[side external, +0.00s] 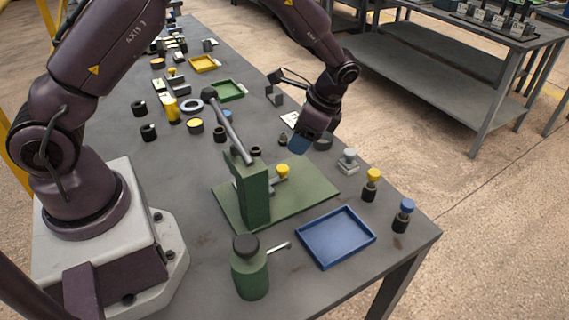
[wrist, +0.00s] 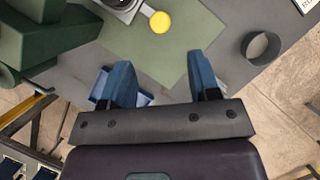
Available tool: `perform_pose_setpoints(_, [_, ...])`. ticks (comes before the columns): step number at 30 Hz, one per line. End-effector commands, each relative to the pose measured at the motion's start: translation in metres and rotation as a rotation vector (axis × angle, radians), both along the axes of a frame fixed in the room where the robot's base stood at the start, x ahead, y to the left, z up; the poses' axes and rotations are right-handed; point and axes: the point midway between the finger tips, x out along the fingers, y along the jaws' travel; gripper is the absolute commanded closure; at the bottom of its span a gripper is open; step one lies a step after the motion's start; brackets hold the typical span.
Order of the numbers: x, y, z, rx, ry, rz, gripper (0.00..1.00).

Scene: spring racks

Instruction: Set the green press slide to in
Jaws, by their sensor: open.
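The green press (side external: 256,188) stands on a flat green base plate (side external: 315,187), with a long grey lever (side external: 230,130) angled up to a dark knob. Its slide has a yellow knob (side external: 282,170) on a light stem, to the right of the upright. The yellow knob also shows at the top of the wrist view (wrist: 160,22), beside a metal fitting. I cannot tell how far in the slide is. My gripper (side external: 300,146) is open and empty, with blue fingers, above and behind the knob and apart from it. In the wrist view the fingers (wrist: 161,66) point toward the base plate.
A blue tray (side external: 336,238) and a green canister with a side handle (side external: 250,270) stand in front. Yellow-topped (side external: 371,186) and blue-topped (side external: 402,216) posts stand at the right edge. A dark ring (wrist: 262,47) lies right of the plate. Several small parts fill the far table.

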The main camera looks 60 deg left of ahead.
Motion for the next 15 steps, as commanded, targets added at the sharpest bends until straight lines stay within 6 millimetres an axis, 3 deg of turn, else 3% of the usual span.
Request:
perform_pose_setpoints(9, [-0.019,0.018,-0.062,0.0,0.005,-0.001,0.44])
perform_pose_setpoints(15, [-0.025,0.024,-0.084,0.0,0.002,-0.001,0.44])
